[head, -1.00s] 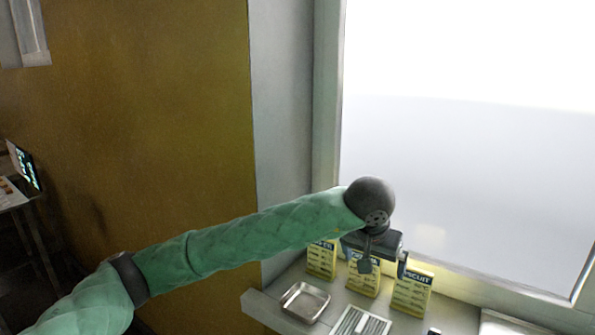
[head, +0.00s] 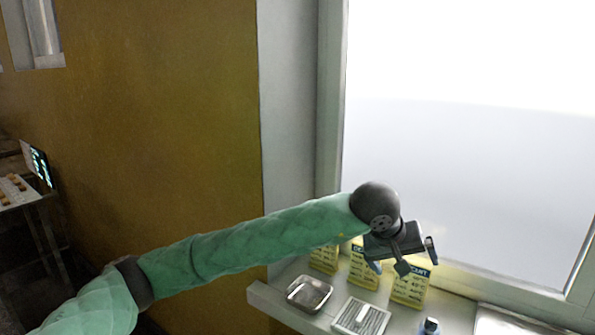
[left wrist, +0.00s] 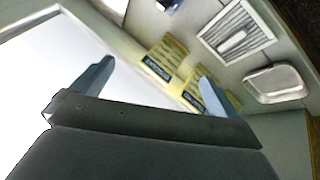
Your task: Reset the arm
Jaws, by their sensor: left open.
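My left arm, in a green sleeve, reaches from the lower left of the head view to the window ledge. My left gripper (head: 402,268) is open and holds nothing, above and in front of several yellow biscuit boxes (head: 408,289) standing along the window. In the left wrist view its two bluish fingers (left wrist: 153,88) are spread wide, with the yellow boxes (left wrist: 168,57) beyond them. I cannot tell from these views how far the fingers are from the boxes. My right gripper shows in neither view.
On the ledge (head: 265,297) are a metal tray (head: 309,294), a white-framed slatted mesh (head: 360,317) with a pale piece on it, and a small dark bottle-like item (head: 429,327). A large bright window (head: 470,150) stands behind. A table with a lit screen (head: 40,163) is far left.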

